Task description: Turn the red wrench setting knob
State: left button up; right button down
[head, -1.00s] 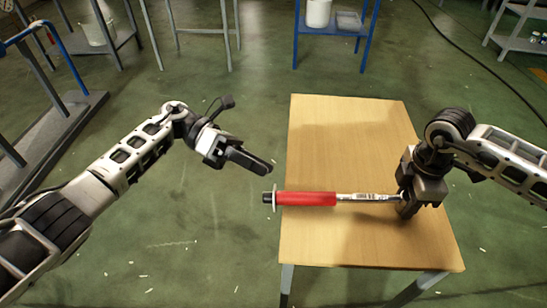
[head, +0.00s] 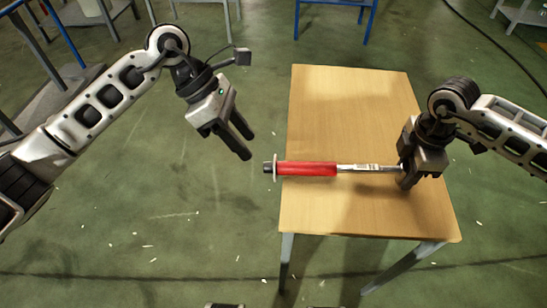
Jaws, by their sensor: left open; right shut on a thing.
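The wrench (head: 345,168) has a red handle (head: 308,169) and a silver shaft. It lies level across the wooden table, with its handle end sticking out past the table's left edge. The setting knob (head: 268,168) is the dark end piece with a pale disc at the left tip of the handle. My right gripper (head: 403,178) is shut on the shaft's right end, and hides the wrench head. My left gripper (head: 246,147) is open and empty, with its fingers pointing down and right. It is above and left of the knob in the picture, apart from it.
The wooden table (head: 350,105) is bare apart from the wrench. Green floor lies open to its left and front. A blue-legged stand (head: 333,8) and a grey shelf (head: 523,15) are at the back, with metal frames (head: 35,45) at the far left.

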aim_at(269, 168)
pick_arm(q)
jog(key=w+d+f+m+t+y, duration=0.1)
jog(key=d+f+t+y, duration=0.1)
jog(key=f, duration=0.7)
jog(key=shift+d+t, duration=0.6)
jog(key=shift+d, duration=0.05)
grip_shut()
